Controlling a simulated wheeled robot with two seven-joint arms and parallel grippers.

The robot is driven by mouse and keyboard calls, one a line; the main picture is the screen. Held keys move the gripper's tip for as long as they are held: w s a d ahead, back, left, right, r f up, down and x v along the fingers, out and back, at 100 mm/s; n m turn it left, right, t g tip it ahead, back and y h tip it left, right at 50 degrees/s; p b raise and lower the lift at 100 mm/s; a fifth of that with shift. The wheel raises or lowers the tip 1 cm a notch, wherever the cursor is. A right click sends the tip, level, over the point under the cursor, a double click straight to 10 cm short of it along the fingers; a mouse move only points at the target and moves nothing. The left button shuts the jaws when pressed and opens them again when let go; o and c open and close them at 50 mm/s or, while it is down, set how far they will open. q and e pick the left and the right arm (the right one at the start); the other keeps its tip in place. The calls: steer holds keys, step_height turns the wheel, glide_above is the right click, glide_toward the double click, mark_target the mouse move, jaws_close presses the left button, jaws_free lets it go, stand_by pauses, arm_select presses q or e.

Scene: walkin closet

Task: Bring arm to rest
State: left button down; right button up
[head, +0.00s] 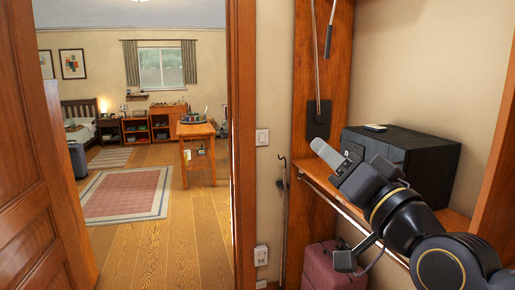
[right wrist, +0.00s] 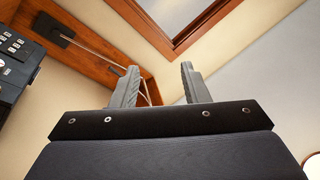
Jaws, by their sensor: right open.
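My right gripper (head: 322,140) is raised in front of the closet shelf in the head view, in front of the left side of a black safe (head: 425,165). In the right wrist view its two grey fingers (right wrist: 160,85) stand apart with nothing between them, so it is open and empty. The safe's keypad shows at the left edge of the right wrist view (right wrist: 14,55). My left gripper is not in view.
The safe stands on a wooden shelf (head: 455,222) with a small object (head: 375,127) on top. A metal rail (head: 345,208) runs below, above a reddish suitcase (head: 333,268). A wooden door (head: 40,170) stands at left. The doorway opens onto a bedroom with clear floor (head: 150,245).

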steer(key=s+d+f+g+h, duration=0.2)
steer(key=d+f+g, duration=0.1)
steer(key=f, duration=0.7)
steer(key=s+d+f+g+h, duration=0.1)
steer(key=s+d+f+g, duration=0.2)
steer(key=f, duration=0.6)
steer(key=s+d+f+n+g+h, duration=0.1)
steer(key=s+f+g, duration=0.6)
steer(key=s+f, duration=0.7)
step_height(320, 180, down, 5)
steer(key=shift+s+d+r+g, duration=0.15)
steer(key=shift+s+d+g, duration=0.25)
steer(key=shift+d, duration=0.4)
steer(key=shift+c, duration=0.5)
